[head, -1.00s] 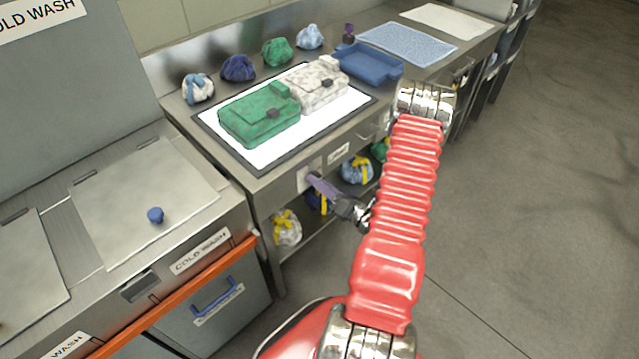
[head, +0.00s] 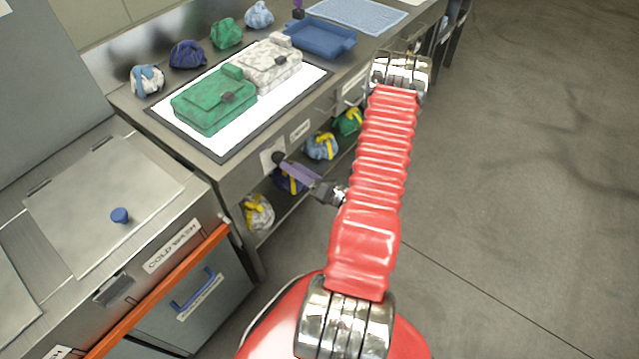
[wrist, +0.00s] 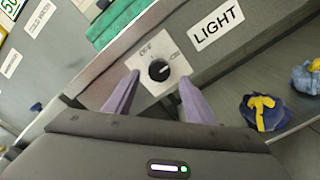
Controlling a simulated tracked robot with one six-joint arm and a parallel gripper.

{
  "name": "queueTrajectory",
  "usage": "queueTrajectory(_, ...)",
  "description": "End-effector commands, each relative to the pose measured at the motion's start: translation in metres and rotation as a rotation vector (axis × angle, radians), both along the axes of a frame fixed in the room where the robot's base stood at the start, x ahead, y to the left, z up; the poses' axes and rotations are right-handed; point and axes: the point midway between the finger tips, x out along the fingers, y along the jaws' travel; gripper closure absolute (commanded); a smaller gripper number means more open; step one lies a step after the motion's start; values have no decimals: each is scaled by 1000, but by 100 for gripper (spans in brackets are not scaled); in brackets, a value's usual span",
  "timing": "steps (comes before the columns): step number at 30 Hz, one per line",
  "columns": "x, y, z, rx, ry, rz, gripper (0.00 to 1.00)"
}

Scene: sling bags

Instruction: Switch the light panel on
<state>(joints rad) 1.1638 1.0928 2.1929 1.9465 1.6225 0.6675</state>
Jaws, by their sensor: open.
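The light panel (head: 222,143) is a bright white surface with a dark frame, set in the steel bench top; I cannot tell for sure if it is lit. Its switch is a black round knob (wrist: 159,70) on a white plate with OFF and ON marks, next to a LIGHT label (wrist: 217,24) on the bench front. The knob's pointer is too small to read surely. My gripper (wrist: 160,79) is open, its purple fingers on either side of the knob in the wrist view. In the head view my gripper (head: 290,167) is close to the knob; contact is unclear.
A green bag (head: 205,108) and a white patterned bag (head: 268,66) lie on the panel. A blue tray (head: 320,40) and several bundles stand behind. Tied bundles (head: 258,212) sit on the shelf below. A washer with an orange rail (head: 165,285) is at left. The right floor is clear.

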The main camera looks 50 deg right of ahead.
Motion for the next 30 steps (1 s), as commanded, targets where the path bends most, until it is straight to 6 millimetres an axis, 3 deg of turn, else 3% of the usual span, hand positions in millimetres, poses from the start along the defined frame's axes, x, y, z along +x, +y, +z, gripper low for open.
queueTrajectory(21, -83, -3, -1, 1, 1, -4, 50)
queueTrajectory(30, -96, -2, -1, 1, 1, -1, 50)
